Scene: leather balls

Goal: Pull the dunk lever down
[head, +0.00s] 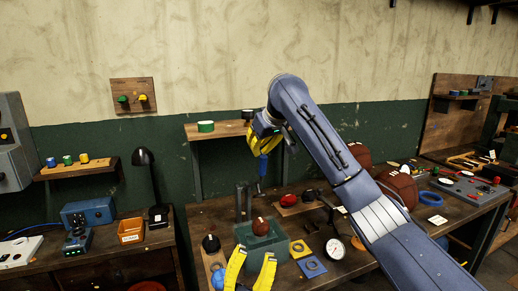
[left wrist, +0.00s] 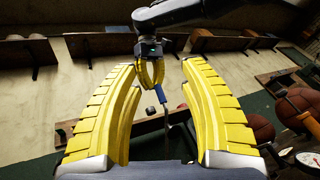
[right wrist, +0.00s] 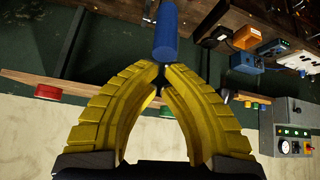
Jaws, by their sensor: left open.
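The lever's blue handle (head: 263,165) stands tilted above the green box (head: 268,243) on the bench, on a thin metal rod. It also shows in the left wrist view (left wrist: 161,94) and right wrist view (right wrist: 165,38). My right gripper (head: 257,150) is above the handle. Its fingertips (right wrist: 161,66) are nearly together, right at the handle's near end; the handle looks beyond the tips, not between them. Whether they touch is unclear. My left gripper (head: 254,252) is open and empty, low in front of the green box. A brown ball (head: 260,226) sits at the box.
A wall shelf (head: 218,131) with a green roll is behind the lever. Brown leather balls (head: 398,187) lie on the bench to the right, partly behind my right arm. A gauge (head: 335,249) and small square plates (head: 312,267) lie near the box.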

